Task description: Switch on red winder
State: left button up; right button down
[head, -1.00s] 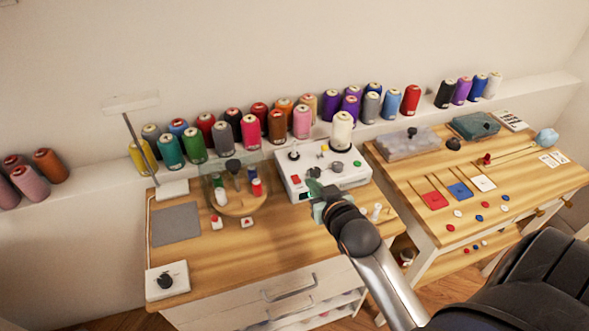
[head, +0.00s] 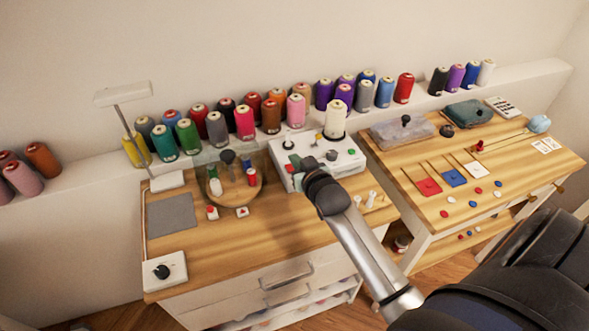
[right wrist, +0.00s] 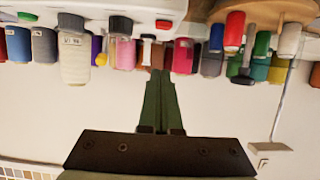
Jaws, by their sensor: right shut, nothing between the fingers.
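My right gripper (head: 296,163) is shut and empty, over the front left part of the white winding machine (head: 347,162). Its green fingers also show in the right wrist view (right wrist: 160,105). The machine carries a cream thread cone (head: 335,120), knobs and coloured buttons; a red button (head: 288,168) sits at its left, close to my fingers. To the left, a clear-covered round wooden stand (head: 240,200) holds small spools, including a red one (head: 251,180). The red one also shows in the right wrist view (right wrist: 234,30). No part is legibly labelled as the red winder. Contact is not visible.
Several thread cones (head: 245,122) line the ledge behind. A lamp (head: 130,120), grey mat (head: 171,214) and dial box (head: 164,272) are at left. The desk front is clear.

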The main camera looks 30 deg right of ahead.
aim_at(290, 168)
jog(key=f, duration=0.1)
jog(key=w+f, duration=0.1)
jog(key=f, duration=0.1)
jog(key=shift+w+d+f, duration=0.1)
jog(key=shift+w+d, duration=0.05)
jog(key=shift+w, duration=0.05)
jog(key=shift+s+f, duration=0.1)
jog(key=shift+f, duration=0.6)
